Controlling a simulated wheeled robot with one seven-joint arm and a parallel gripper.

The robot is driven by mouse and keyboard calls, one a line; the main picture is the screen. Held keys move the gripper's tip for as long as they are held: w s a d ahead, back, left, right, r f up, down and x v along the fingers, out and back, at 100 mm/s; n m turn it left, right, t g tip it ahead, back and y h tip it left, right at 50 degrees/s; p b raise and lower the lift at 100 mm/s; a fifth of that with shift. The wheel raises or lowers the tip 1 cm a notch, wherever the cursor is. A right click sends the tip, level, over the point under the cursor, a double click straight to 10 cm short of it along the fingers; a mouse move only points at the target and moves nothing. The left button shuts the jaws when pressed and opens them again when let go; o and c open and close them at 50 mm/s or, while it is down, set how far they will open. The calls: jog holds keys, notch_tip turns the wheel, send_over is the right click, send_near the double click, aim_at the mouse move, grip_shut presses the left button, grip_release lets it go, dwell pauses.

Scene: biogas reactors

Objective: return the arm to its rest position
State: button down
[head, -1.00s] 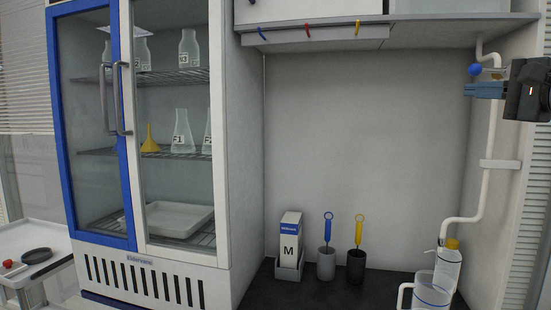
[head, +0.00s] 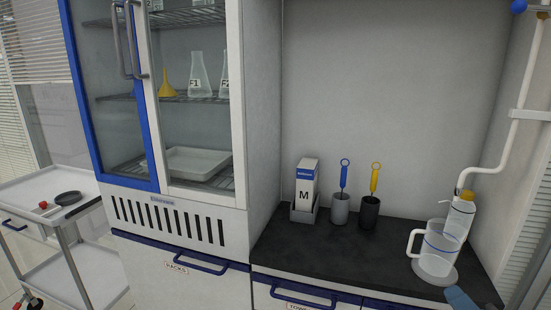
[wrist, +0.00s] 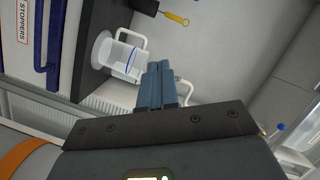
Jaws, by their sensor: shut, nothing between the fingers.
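My gripper (wrist: 168,84) shows in the wrist view with its two blue-grey fingers together and nothing between them. In the head view only a blue-grey tip of my gripper (head: 460,298) shows at the bottom right, by the front edge of the black counter (head: 300,236). The rest of my arm is out of the head view. The clear jug (head: 440,247) with a white handle stands on the counter behind that tip. In the wrist view the jug (wrist: 122,60) appears to the left of the fingers.
A bottle (head: 461,212) stands behind the jug under a white pipe (head: 520,110). Two brush holders with a blue brush (head: 343,176) and a yellow brush (head: 374,180) stand mid-counter, beside a box marked M (head: 306,185). A glass-door cabinet is left, with a trolley (head: 78,206) beyond it.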

jog(key=s+a+f+n, duration=0.25)
jog(key=s+f, duration=0.35)
jog(key=s, duration=0.4)
jog(key=s+a+r+n, duration=0.1)
jog(key=s+a+n, duration=0.1)
jog(key=s, duration=0.6)
jog(key=s+a+r+n+g, duration=0.1)
jog(key=s+n, duration=0.3)
jog(key=s, duration=0.5)
jog(key=s+a+r+n, duration=0.1)
jog(key=s+a+n, duration=0.2)
jog(key=s, duration=0.6)
jog(key=shift+s+a+r+n+g+y, duration=0.15)
jog(key=shift+a+r+n+g+y, duration=0.05)
jog(key=shift+a+n+g+y, duration=0.25)
